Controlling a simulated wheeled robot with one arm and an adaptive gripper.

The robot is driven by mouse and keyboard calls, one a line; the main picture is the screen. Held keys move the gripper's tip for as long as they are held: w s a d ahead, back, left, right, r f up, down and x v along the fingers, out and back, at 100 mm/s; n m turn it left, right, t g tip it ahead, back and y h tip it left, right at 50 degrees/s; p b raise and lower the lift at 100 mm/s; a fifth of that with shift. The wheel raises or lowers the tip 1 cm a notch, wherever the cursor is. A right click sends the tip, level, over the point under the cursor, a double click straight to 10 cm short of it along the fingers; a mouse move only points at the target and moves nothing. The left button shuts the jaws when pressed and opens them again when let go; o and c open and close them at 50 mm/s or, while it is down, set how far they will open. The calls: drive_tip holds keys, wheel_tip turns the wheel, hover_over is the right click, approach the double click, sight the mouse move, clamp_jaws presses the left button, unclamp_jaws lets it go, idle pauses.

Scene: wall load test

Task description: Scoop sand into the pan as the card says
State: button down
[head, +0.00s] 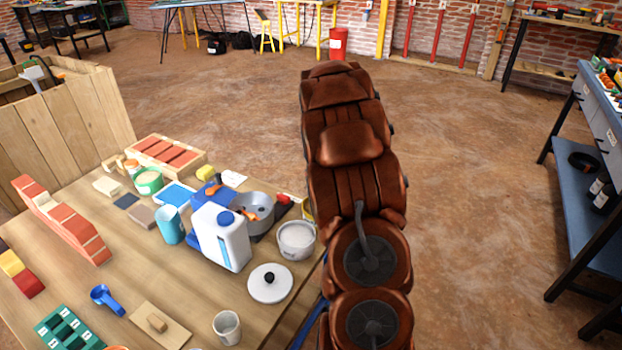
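A grey round pan (262,201) stands on the wooden table, behind and right of a white jug; an orange item shows at it. A small pot (296,252) with pale, grainy-looking contents stands near the table's right edge; I cannot tell whether this is sand. A blue scoop (105,300) lies on the table at the front left. My brown arm runs up the middle of the view, right of the table. My gripper is not seen.
A red-and-cream block row (62,220) stands left. The wooden table (120,262) has bare patches left of centre.

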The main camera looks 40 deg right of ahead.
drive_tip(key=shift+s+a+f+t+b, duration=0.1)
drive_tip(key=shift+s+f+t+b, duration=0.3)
drive_tip(key=shift+b, duration=0.9)
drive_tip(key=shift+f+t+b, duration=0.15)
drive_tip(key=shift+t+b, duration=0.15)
drive_tip(key=shift+b, duration=0.4)
drive_tip(key=b, duration=0.2)
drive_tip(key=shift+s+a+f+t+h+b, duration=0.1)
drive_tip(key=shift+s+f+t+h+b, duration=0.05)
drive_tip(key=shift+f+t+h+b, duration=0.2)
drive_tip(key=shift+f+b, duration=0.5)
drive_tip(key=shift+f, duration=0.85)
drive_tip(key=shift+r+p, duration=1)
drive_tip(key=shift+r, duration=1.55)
